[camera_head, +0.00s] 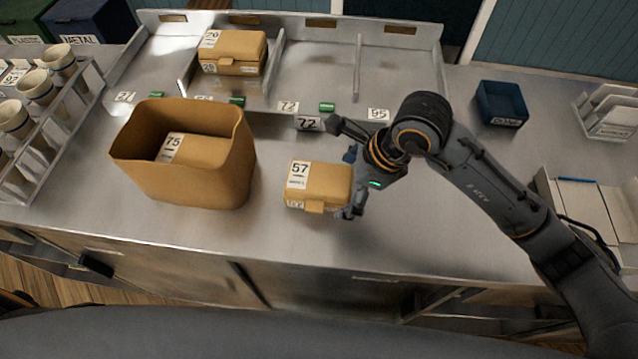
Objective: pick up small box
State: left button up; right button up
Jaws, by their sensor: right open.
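A small tan box (325,184) labelled 57 stands on the steel counter, right of the centre of the clear work surface. My right gripper (342,166) is open at the right side of this box. One finger reaches out behind the box, and the other shows low by its right end. I cannot tell whether they touch it. A large open tan bag (190,190) stands to the left, with a box (194,149) labelled 75 inside. Another tan box (233,52) lies in a back compartment. My left gripper is out of view.
A low steel divider tray (320,62) with number tags runs along the back. A rack with several cups (40,87) stands at the left. A dark blue bin (501,103) and papers (580,205) are at the right. The front counter edge is clear.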

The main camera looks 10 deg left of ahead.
jog(key=shift+w+a+f, duration=0.1)
jog(key=shift+f, duration=0.3)
jog(key=shift+c, duration=0.4)
jog(key=c, duration=1.2)
jog(key=shift+c, duration=0.2)
